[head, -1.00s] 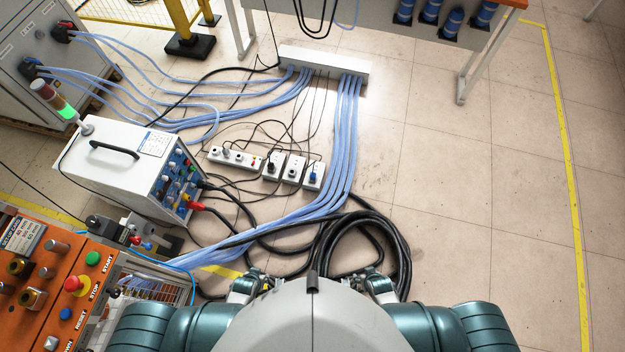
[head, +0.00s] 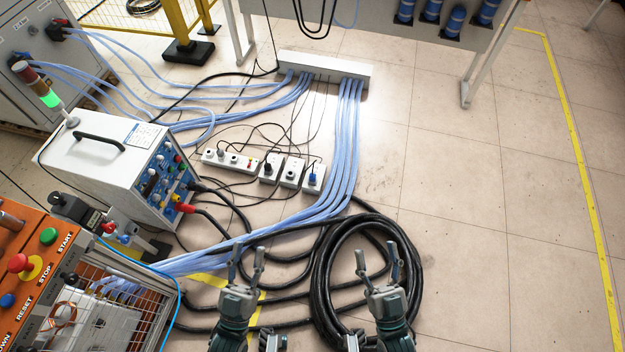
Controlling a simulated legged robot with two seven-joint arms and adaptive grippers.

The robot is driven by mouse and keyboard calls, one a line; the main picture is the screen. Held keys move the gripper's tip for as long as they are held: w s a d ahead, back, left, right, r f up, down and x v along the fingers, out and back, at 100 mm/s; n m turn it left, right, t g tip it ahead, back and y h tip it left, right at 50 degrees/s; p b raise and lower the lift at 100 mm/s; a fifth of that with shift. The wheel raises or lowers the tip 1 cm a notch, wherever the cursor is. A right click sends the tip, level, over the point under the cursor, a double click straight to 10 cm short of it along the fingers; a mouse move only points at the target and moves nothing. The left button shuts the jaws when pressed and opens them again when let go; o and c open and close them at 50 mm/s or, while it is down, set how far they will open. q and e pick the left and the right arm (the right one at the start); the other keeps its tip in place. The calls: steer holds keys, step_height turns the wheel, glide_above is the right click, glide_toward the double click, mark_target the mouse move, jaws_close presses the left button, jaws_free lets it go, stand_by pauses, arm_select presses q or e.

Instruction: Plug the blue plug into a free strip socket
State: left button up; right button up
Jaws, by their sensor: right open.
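The small blue plug (head: 312,179) stands on the rightmost white socket block (head: 313,186) on the floor; I cannot tell how deep it sits. To its left are two more white socket blocks (head: 291,172) (head: 269,168) and a longer white power strip (head: 230,160) with several sockets. A black plug shows on the left block. My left gripper (head: 248,262) is open and empty, below and left of the blocks in the head view. My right gripper (head: 377,264) is open and empty, over the coiled black cable. Both are well apart from the blue plug.
A thick black cable coil (head: 325,290) lies beneath my grippers. Light-blue hoses (head: 345,150) run right of the blocks to a white floor duct (head: 322,66). A white power unit (head: 110,160) and an orange control panel (head: 35,260) stand left. The right floor is clear.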

arm_select(q)
steer(key=shift+d, duration=0.1)
arm_select(e)
steer(key=shift+d, duration=0.1)
steer(key=shift+c, duration=0.3)
